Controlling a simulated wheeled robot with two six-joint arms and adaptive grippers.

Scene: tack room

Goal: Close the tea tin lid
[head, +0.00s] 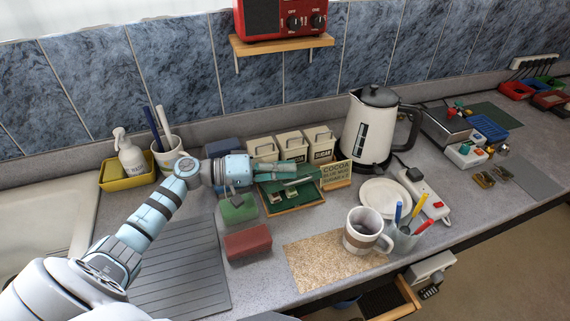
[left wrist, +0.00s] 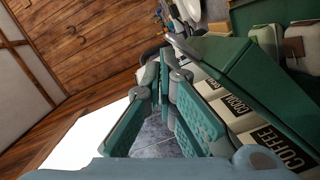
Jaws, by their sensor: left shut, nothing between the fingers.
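The coffee label (left wrist: 282,147) also shows in the left wrist view. My right gripper is out of view.
A green block (head: 238,208) and a red block (head: 247,241) lie below my left arm. A card sign (head: 336,175) and kettle (head: 370,125) stand to the right. A mug (head: 366,232) is on the cork mat (head: 315,264). The ribbed mat (head: 180,275) is clear.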

